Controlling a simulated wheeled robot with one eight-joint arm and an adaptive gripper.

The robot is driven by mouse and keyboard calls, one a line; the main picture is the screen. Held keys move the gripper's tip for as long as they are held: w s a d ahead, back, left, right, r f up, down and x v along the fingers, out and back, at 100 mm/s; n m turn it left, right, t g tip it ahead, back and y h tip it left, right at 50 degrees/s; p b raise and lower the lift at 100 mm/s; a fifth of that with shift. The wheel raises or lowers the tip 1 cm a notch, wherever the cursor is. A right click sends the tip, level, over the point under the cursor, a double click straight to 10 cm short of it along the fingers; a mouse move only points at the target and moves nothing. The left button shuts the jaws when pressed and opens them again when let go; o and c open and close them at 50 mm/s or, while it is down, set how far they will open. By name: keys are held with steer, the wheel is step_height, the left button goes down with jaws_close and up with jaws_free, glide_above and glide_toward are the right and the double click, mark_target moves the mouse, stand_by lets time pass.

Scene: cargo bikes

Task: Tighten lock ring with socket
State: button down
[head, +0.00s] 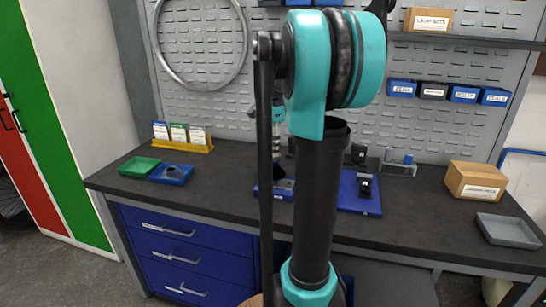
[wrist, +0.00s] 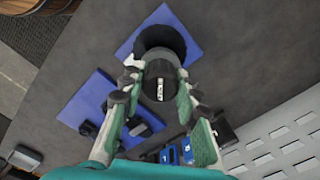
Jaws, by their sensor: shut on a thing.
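My gripper (wrist: 160,76) is shut on a dark cylindrical tool, which looks like the socket (wrist: 159,90). The socket is grey-black with a small pale label. Beyond it in the wrist view, a larger black round part (wrist: 163,40) sits on a blue mat (wrist: 138,30). The socket overlaps this part in the picture; whether they touch cannot be told. The lock ring itself cannot be made out. In the head view my arm hides most of the work area, with one blue mat (head: 264,190) partly showing.
A second blue mat (head: 345,200) holds a black fixture (head: 365,187). Green (head: 140,166) and blue (head: 171,174) trays lie on the left of the bench. A cardboard box (head: 476,181) and a grey tray (head: 507,231) stand on the right.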

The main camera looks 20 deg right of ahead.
steer(key=n, duration=0.4)
steer(key=shift+n, duration=0.3)
steer(key=n, duration=0.5)
steer(key=shift+n, duration=0.3)
steer(key=shift+f, duration=1)
stand_by(0.8)
steer(key=c, duration=1.7)
jaws_free()
jaws_close()
